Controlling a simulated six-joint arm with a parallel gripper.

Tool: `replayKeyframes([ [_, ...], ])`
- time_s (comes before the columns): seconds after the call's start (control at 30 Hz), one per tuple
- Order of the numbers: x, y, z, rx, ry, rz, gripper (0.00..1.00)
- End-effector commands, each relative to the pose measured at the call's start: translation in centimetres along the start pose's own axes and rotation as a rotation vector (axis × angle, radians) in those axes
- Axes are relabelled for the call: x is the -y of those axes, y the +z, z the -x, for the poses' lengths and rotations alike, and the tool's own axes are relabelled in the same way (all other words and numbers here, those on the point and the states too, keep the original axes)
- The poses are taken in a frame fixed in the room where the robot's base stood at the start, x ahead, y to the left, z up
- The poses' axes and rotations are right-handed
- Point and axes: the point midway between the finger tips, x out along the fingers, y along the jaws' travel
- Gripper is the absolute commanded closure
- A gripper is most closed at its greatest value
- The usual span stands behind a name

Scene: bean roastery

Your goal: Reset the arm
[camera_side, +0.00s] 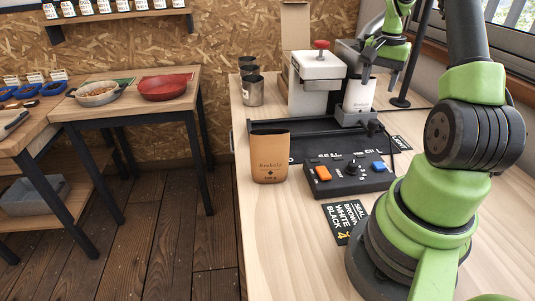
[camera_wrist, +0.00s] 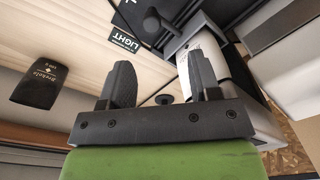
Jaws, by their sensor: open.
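My green arm reaches up on the right of the side view. My gripper (camera_side: 378,62) is up beside the top of the white machine, above the wooden bench. In the wrist view my gripper (camera_wrist: 160,72) has its two dark fingers spread apart, with nothing held between them.
A white machine with a red knob (camera_side: 321,44) stands at the bench's back. A brown pouch (camera_side: 269,158) stands upright near the left edge, beside a control box (camera_side: 345,184) with orange and blue buttons. Metal cups (camera_side: 252,90) stand behind.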

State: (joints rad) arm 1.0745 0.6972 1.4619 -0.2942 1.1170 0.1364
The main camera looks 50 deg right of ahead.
Motion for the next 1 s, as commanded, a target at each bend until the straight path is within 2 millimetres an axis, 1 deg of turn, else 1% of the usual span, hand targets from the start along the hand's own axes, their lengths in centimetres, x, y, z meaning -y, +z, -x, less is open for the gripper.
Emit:
replayKeyframes([
  [0.03, 1.3, 1.2, 1.4, -0.020, -0.018, 0.046, 0.43],
  [0.07, 2.2, 2.1, 2.4, -0.031, -0.030, 0.078, 0.43],
  [0.1, 3.4, 3.6, 3.8, -0.050, -0.052, 0.128, 0.43],
  [0.17, 5.1, 6.4, 6.0, -0.077, -0.089, 0.215, 0.43],
  [0.2, 6.0, 8.4, 7.3, -0.094, -0.116, 0.272, 0.43],
  [0.27, 6.9, 11.5, 9.2, -0.118, -0.157, 0.357, 0.43],
  [0.3, 7.3, 13.6, 10.3, -0.132, -0.186, 0.413, 0.43],
  [0.37, 7.5, 16.7, 11.7, -0.152, -0.230, 0.497, 0.43],
  [0.4, 7.4, 18.8, 12.6, -0.164, -0.261, 0.552, 0.43],
  [0.47, 7.0, 21.8, 13.6, -0.179, -0.309, 0.634, 0.43],
  [0.5, 6.5, 23.6, 14.2, -0.189, -0.342, 0.690, 0.43],
  [0.6, 4.7, 27.9, 15.1, -0.206, -0.428, 0.823, 0.43],
  [0.7, 2.5, 31.2, 15.3, -0.214, -0.508, 0.940, 0.43],
  [0.8, 0.6, 33.3, 15.1, -0.215, -0.573, 1.028, 0.43],
  [0.83, 0.2, 33.8, 15.0, -0.214, -0.588, 1.048, 0.43],
  [0.9, -0.6, 34.5, 14.8, -0.214, -0.617, 1.084, 0.43],
  [1.0, -1.2, 35.0, 14.6, -0.213, -0.638, 1.111, 0.43],
])
